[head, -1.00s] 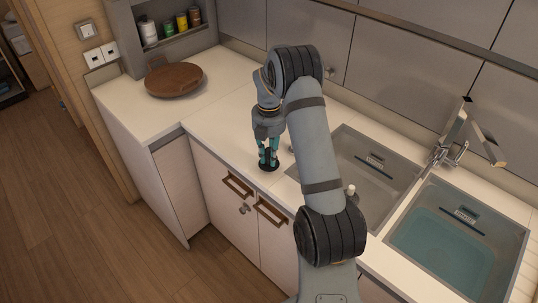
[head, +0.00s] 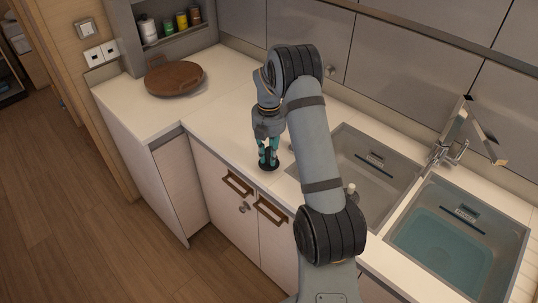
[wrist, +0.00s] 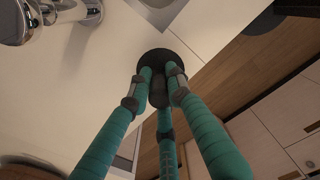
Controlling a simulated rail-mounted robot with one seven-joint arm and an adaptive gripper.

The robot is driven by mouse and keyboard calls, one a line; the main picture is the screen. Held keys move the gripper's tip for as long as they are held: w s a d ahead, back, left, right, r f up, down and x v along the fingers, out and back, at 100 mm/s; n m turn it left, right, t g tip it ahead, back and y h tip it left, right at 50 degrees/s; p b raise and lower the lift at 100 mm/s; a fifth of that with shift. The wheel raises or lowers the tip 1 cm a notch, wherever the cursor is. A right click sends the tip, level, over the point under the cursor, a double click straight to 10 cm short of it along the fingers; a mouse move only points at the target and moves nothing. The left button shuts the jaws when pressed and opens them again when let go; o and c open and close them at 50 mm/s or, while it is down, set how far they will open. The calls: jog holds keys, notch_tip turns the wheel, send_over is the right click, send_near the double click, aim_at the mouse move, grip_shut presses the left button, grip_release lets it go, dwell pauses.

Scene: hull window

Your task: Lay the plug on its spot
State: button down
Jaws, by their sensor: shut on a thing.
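The plug (head: 268,167) is a dark round disc with a dark stub on top. It is at the white counter near its front edge, left of the empty sink basin. My gripper (head: 268,158) points down with its teal fingers closed around the stub. In the wrist view the plug (wrist: 166,56) shows flat and dark beyond the fingertips (wrist: 159,84). I cannot tell whether its underside touches the counter. No marked spot shows; the plug and my fingers hide the counter beneath.
The empty basin (head: 345,178) and a water-filled basin (head: 440,244) lie to the right, with a chrome tap (head: 447,150) behind them. A round wooden board (head: 174,79) lies on the left counter. The counter between board and plug is clear. Drawer handles (head: 237,185) sit below the front edge.

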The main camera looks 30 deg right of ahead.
aim_at(269, 148)
jog(key=shift+f+b, duration=0.5)
jog(key=shift+f, duration=0.25)
dwell(1.0)
jog(key=c, duration=1.5)
grip_release()
jog(key=shift+c, duration=0.2)
jog(key=shift+r, duration=0.15)
jog(key=shift+r+p, duration=2.75)
jog(key=shift+r, duration=0.15)
jog(key=shift+f, duration=0.1)
